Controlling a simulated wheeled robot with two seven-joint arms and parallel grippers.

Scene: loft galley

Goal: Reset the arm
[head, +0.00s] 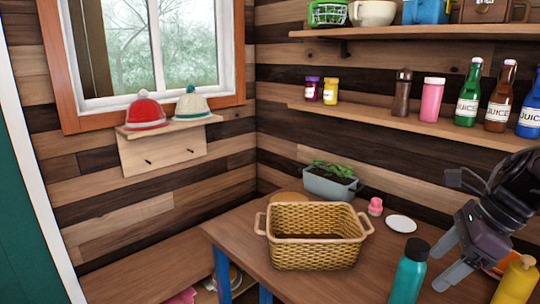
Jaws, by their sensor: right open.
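My right arm comes in from the right edge, dark grey and black. Its right gripper (474,268) hangs over the right part of the wooden table, with its grey fingers apart and nothing seen between them. It is between a teal bottle (409,272) on its left and a yellow bottle (516,281) on its right. How high it is above the table is hard to tell. My left gripper does not show.
A wicker basket (313,256) stands on the table (224,236), with a planter (330,184), a pink item (375,206) and a white plate (401,224) behind. Bottles and jars line the lower wall shelf (372,120). Bare table lies in front of the basket.

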